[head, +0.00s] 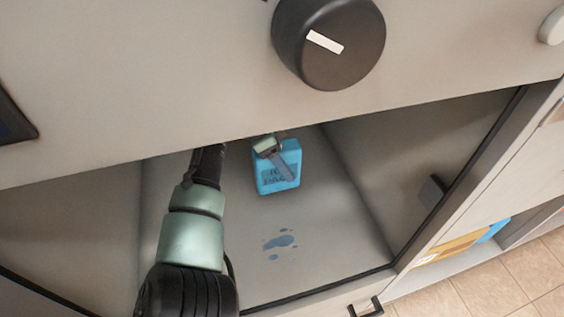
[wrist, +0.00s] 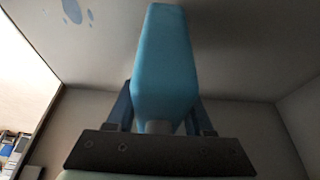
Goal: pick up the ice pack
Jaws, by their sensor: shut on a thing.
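The ice pack (head: 268,184) is a light blue block with dark lettering on its face. In the head view it stands inside an open grey compartment, above a small puddle mark. My gripper (head: 283,168) is at the ice pack, with one finger across its front face. In the wrist view the ice pack (wrist: 165,60) rises between the two fingers of my gripper (wrist: 160,105), which are shut on it. The far finger is hidden in the head view. I cannot tell whether the pack touches the compartment floor.
The compartment floor (head: 325,235) has a blue puddle mark (head: 280,241). Compartment walls stand close on both sides, and a panel with a black knob (head: 328,45) overhangs the opening. At lower right, a shelf holds a yellow box (head: 455,247) and a blue item.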

